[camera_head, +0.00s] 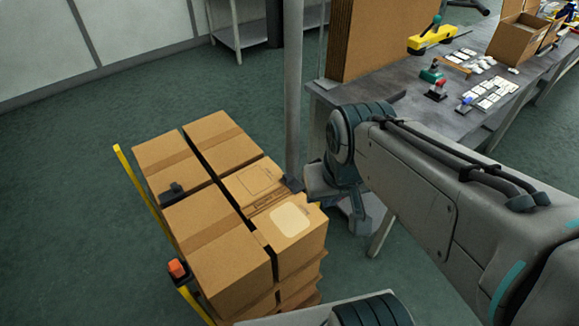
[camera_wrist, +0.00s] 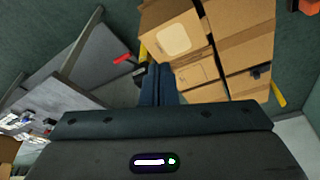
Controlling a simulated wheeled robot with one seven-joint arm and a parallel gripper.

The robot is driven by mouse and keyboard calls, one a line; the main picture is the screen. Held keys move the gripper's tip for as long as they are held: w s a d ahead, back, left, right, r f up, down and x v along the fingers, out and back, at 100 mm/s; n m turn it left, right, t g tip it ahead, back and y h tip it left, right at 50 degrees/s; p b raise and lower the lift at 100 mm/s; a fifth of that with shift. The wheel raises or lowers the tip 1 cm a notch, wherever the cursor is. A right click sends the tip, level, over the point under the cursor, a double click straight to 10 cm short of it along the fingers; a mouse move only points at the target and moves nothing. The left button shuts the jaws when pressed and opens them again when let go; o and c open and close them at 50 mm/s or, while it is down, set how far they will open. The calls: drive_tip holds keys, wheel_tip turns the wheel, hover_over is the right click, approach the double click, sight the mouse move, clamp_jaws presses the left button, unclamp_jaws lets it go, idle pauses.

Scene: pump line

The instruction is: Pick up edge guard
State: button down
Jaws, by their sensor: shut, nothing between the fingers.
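No part is plainly marked as the edge guard. Yellow strips stand along the box stack: one at its left side (camera_head: 137,190), and a small yellow piece (camera_wrist: 143,52) by the corner of the labelled box in the wrist view. I cannot tell which of these is the edge guard. My gripper (camera_head: 292,185) is shut and empty at the right side of the stack, close to the box tops. In the wrist view its fingers (camera_wrist: 157,70) are together, just beside the box with the pale label (camera_wrist: 172,38). Whether they touch anything is unclear.
Stacked cardboard boxes (camera_head: 205,222) carry a small dark object (camera_head: 172,189). An orange-red cap (camera_head: 178,268) tops a near yellow post. A grey post (camera_head: 293,90) rises beside the stack. A grey workbench (camera_head: 400,97) with parts stands at right. Green floor is clear at left.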

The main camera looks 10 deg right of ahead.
drive_tip(key=c, duration=2.1)
unclamp_jaws()
drive_tip(key=shift+c, duration=0.2)
drive_tip(key=o, duration=1)
drive_tip(key=shift+w+n, duration=0.3)
drive_tip(key=shift+w, duration=0.05)
drive_tip(key=n+g+b, duration=0.3)
drive_tip(key=n+b, duration=0.4)
drive_tip(key=n, duration=1.5)
hover_over(289, 174)
drive_tip(key=f, duration=2.1)
drive_tip(key=shift+w+a+f, duration=0.1)
drive_tip(key=shift+w+f, duration=0.1)
drive_tip(key=shift+f, duration=0.2)
drive_tip(key=shift+s+f, duration=0.15)
drive_tip(key=shift+f, duration=2.45)
